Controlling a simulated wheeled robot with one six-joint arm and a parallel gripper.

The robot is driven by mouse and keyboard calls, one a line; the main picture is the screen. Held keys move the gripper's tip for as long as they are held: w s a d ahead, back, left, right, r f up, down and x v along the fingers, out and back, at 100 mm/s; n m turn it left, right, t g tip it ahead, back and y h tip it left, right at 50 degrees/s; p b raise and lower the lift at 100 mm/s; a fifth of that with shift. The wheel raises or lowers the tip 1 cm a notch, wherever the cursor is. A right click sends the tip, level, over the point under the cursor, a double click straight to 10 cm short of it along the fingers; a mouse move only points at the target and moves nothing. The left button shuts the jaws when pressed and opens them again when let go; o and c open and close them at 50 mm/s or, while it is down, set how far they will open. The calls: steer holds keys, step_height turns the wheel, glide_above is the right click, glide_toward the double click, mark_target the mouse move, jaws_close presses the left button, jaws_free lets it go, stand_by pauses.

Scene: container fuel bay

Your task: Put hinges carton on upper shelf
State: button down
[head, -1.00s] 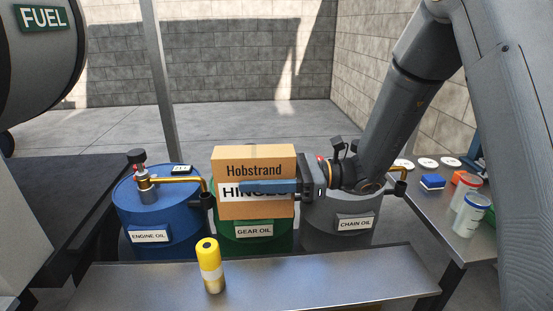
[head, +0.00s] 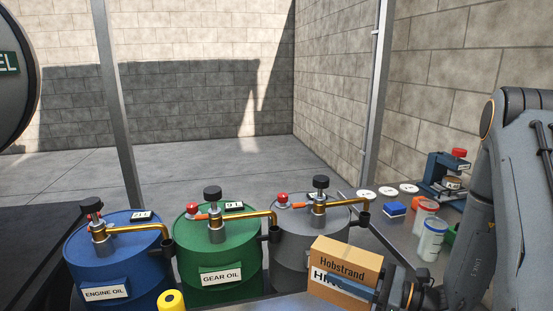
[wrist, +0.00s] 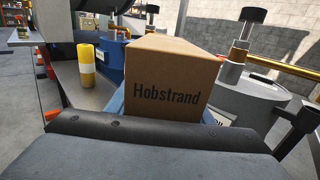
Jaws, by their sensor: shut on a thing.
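The hinges carton (head: 343,263) is a brown box printed "Hobstrand" with a white label, partly hidden by my gripper. My gripper (head: 352,286) is shut on it, a blue finger lying across the label, at the lower right of the head view. The carton is held in front of the grey chain oil drum. In the wrist view the carton (wrist: 168,82) fills the middle, its "Hobstrand" face towards the camera. No upper shelf can be made out in these frames.
Blue engine oil (head: 110,262), green gear oil (head: 220,250) and grey (head: 290,240) drums with pumps stand in a row. A side bench holds white discs, a blue block (head: 395,209), jars (head: 431,240) and a blue device (head: 440,178).

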mark_target(354, 262)
steer(key=d, duration=0.1)
steer(key=s+d+f+t, duration=0.1)
steer(key=shift+d+f+m+h, duration=0.2)
steer(key=shift+d+m+h, duration=0.1)
steer(key=shift+m, duration=0.1)
steer(key=shift+a+r+p, duration=0.15)
steer(key=shift+r+p, duration=0.4)
steer(key=shift+p, duration=0.45)
step_height(354, 262, up, 3)
steer(key=p, duration=0.7)
steer(key=r+p, duration=0.1)
steer(key=p, duration=0.2)
steer(key=shift+p, duration=0.3)
steer(key=shift+w+a, duration=0.1)
steer(key=shift+a, duration=0.05)
